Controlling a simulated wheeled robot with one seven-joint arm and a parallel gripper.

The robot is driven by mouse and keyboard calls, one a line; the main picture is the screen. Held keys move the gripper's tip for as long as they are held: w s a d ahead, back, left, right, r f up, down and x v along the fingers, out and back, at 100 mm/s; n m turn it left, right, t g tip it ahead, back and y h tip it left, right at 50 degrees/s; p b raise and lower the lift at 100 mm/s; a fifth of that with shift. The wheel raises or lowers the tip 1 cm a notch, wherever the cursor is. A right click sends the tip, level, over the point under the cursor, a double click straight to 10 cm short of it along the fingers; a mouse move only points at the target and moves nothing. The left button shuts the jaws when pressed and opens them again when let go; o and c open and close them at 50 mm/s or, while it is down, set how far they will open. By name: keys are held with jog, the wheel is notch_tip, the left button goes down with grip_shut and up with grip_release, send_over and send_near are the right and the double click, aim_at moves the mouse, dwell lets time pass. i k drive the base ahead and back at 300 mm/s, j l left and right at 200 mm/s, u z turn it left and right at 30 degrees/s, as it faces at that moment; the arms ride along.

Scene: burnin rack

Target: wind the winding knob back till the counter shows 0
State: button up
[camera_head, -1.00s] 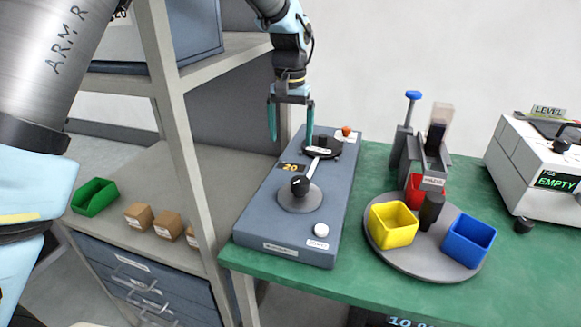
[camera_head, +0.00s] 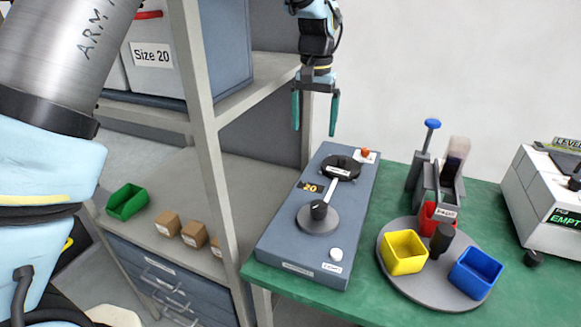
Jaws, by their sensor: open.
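The grey-blue winding box (camera_head: 279,240) lies on the green bench. The counter (camera_head: 311,187) on its top shows 20 in yellow. A black knob (camera_head: 319,210) stands on a round grey disc near the front, with a pale bar reaching to a black round part (camera_head: 341,168) at the back. I cannot tell for certain which of these is the winding knob. A white button (camera_head: 336,254) and an orange-red knob (camera_head: 365,153) also sit on the box. My gripper (camera_head: 315,115) is open and empty, fingers pointing down, above the back end of the box and apart from it.
A round grey tray (camera_head: 425,295) with yellow (camera_head: 403,252), blue (camera_head: 475,273) and red bins stands right of the box. A blue-topped press (camera_head: 432,125) rises behind it. A shelf post (camera_head: 215,170) stands close on the left. A white machine (camera_head: 545,200) reads EMPTY.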

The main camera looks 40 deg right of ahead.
aim_at(317, 218)
jog(key=k, duration=1)
